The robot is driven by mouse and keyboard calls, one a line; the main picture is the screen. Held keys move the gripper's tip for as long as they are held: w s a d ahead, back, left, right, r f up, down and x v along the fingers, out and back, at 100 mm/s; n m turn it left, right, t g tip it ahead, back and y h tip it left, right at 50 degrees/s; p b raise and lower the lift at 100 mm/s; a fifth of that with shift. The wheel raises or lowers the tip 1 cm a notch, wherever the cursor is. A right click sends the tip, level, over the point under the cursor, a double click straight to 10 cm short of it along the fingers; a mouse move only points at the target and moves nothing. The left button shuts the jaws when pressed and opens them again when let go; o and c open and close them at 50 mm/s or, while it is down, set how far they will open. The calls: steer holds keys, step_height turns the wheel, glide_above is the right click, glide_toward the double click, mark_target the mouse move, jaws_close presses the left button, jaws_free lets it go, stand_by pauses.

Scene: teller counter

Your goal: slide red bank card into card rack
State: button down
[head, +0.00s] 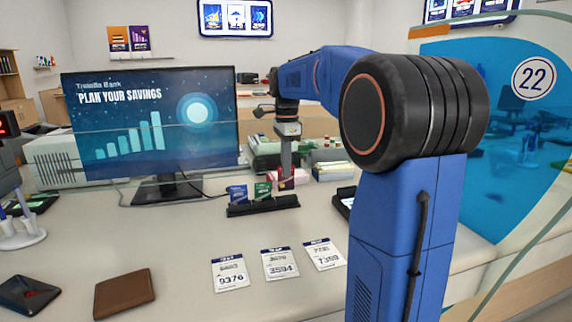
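My gripper (287,178) points down over the rack's right end. A small red piece, which looks like the red bank card (285,184), shows between and below the fingertips, just above the rack's right part. The gripper looks shut on it. The fingers hide much of the card, and I cannot tell whether its lower edge is inside a slot.
A monitor (152,125) stands left of the rack. Three numbered paper slips (281,264) and a brown wallet (124,294) lie in front. Boxes and banknote stacks (328,171) are behind the gripper. A clear glass screen edges the right side.

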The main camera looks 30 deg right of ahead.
steer(key=shift+f, duration=2.05)
steer(key=shift+f, duration=0.1)
steer(key=c, duration=2)
jaws_free()
steer(key=shift+r, duration=3.5)
